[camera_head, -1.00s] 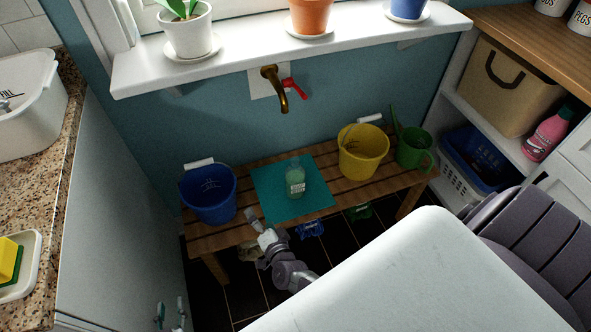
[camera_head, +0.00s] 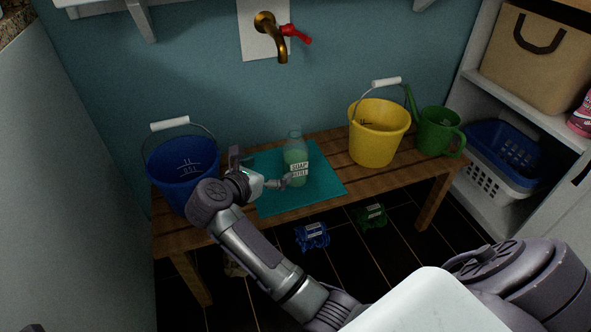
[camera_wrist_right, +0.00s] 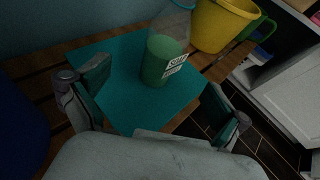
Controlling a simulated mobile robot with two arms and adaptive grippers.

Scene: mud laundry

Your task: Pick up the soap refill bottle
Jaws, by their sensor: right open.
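The soap refill bottle (camera_head: 296,158) stands upright on a teal mat (camera_head: 320,184) on the wooden slatted bench. It is clear with green liquid and a white label. My right gripper (camera_head: 264,170) is open just left of the bottle in the head view. In the right wrist view the bottle (camera_wrist_right: 164,58) stands ahead, beyond the two spread fingers (camera_wrist_right: 155,105), and nothing is between the fingertips. My left gripper is not in view.
A blue bucket (camera_head: 182,170) stands left of the gripper. A yellow bucket (camera_head: 376,135) and green watering can (camera_head: 436,130) stand to the right on the bench (camera_head: 400,180). A brass tap (camera_head: 270,32) juts from the wall above.

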